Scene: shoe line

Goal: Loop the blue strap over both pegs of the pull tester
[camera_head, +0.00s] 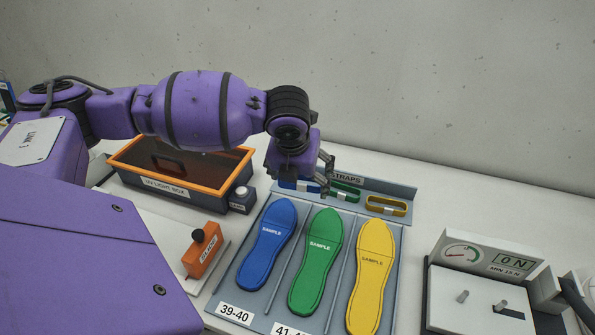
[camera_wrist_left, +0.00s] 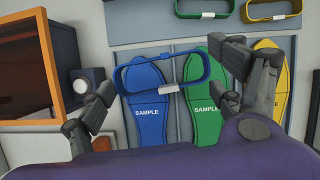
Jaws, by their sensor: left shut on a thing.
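The blue strap (camera_wrist_left: 168,88) is a closed loop with a white tag. In the left wrist view it spans between the fingers of my left gripper (camera_wrist_left: 163,72), which is shut on it, and it hides part of the blue and green soles behind it. In the head view the left gripper (camera_head: 312,178) is over the back of the sample board, and only part of the blue strap (camera_head: 288,184) shows beneath it. The pull tester (camera_head: 470,318) stands at the right with two short pegs (camera_head: 462,296), (camera_head: 499,307), both bare. My right gripper is not seen.
The straps rack holds a green strap (camera_head: 345,191) and a yellow strap (camera_head: 387,206). Blue, green and yellow sample soles lie on the board (camera_head: 226,287).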

